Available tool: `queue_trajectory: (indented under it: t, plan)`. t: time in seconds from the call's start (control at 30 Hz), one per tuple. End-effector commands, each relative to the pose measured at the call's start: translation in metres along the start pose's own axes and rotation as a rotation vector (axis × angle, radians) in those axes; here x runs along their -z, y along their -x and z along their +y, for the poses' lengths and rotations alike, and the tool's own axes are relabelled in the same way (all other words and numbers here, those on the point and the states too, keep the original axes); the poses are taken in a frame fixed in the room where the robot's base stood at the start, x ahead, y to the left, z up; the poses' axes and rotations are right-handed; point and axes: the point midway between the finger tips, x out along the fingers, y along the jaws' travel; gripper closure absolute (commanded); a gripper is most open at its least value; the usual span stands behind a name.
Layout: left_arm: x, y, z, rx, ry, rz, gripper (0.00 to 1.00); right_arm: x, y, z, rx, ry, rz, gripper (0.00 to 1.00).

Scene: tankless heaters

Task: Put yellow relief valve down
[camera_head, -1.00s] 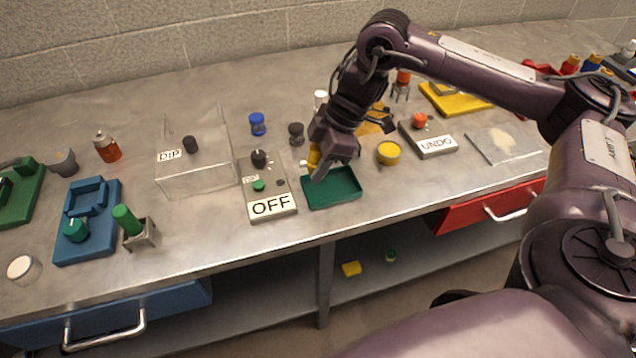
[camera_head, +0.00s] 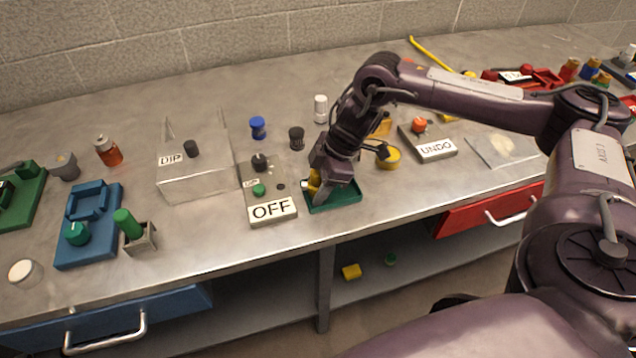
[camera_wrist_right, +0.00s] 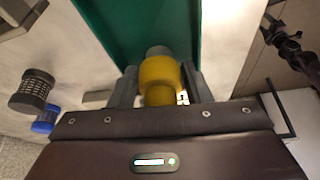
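The yellow relief valve (camera_wrist_right: 160,78) is between the two fingers of my right gripper (camera_wrist_right: 155,88) in the right wrist view, with the fingers close against its sides. In the head view my right gripper (camera_head: 322,192) points down into the green tray (camera_head: 347,197), and a bit of the yellow valve (camera_head: 313,182) shows at its left side. The tray also shows in the right wrist view (camera_wrist_right: 120,25), right beyond the fingertips. Whether the valve touches the tray floor is hidden. My left gripper is not in view.
The grey box with the OFF label (camera_head: 271,209) stands close to the tray's left. A round yellow piece (camera_head: 391,158) and the UNDO box (camera_head: 436,149) are to the right. A dark knob (camera_head: 296,137) stands behind. The table's front edge is just ahead of the tray.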

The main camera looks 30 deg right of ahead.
Motion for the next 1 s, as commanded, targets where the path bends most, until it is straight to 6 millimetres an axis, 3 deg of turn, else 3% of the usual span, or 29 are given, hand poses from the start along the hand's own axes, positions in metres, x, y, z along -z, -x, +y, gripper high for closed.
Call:
queue_trajectory:
  t: [0.27, 0.63, 0.77, 0.8, 1.0]
  plan:
    - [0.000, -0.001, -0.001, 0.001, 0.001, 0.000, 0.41, 0.001, 0.006, 0.001, -0.002, 0.000, 0.001, 0.56]
    - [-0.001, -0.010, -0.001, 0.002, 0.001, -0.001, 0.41, 0.001, 0.079, 0.001, -0.005, 0.001, 0.002, 0.56]
    - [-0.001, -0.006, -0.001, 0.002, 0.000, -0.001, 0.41, 0.002, 0.103, 0.001, -0.004, 0.000, 0.001, 0.56]
    - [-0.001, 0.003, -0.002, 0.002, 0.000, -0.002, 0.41, 0.003, 0.113, 0.001, -0.004, 0.000, 0.000, 0.56]
    - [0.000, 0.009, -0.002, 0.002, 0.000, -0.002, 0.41, 0.002, 0.123, 0.000, -0.001, 0.001, 0.000, 0.56]
